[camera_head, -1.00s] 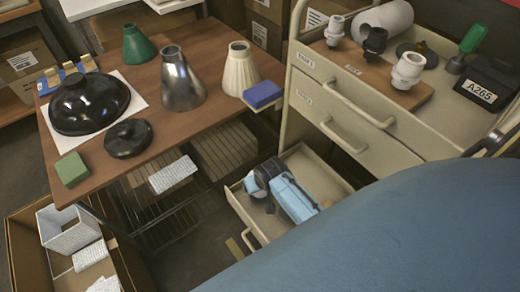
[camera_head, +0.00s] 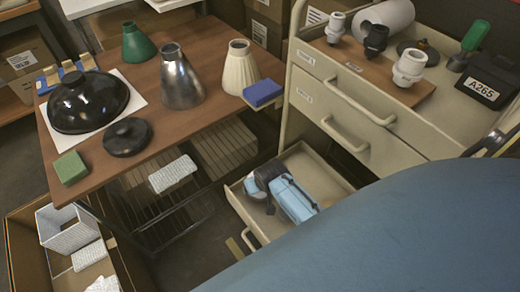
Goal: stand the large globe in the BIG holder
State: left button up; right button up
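No globe that I can make out shows in the head view. Three holder-like sockets stand on a wooden board on the cart top: a small white one (camera_head: 334,29), a black one (camera_head: 375,41) and a larger white one (camera_head: 409,68) at the board's right. No label on them can be read, and each looks upright. Neither of my grippers can be seen. A large blue rounded surface fills the lower right and hides what lies behind it.
The brown table (camera_head: 140,75) holds green (camera_head: 138,45), metal (camera_head: 181,80) and cream (camera_head: 240,72) shades, a black dome (camera_head: 88,101) and a black disc (camera_head: 127,138). The cart's open lower drawer (camera_head: 320,175) holds a blue-and-white object (camera_head: 292,198). A white roll (camera_head: 385,20) lies behind the sockets.

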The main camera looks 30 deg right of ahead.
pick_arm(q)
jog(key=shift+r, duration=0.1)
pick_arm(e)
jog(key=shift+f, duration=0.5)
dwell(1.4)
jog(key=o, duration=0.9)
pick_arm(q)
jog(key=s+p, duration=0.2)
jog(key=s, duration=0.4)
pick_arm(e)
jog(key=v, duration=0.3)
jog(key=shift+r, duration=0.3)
pick_arm(q)
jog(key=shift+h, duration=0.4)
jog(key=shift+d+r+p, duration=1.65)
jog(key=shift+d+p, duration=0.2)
jog(key=shift+p, duration=0.3)
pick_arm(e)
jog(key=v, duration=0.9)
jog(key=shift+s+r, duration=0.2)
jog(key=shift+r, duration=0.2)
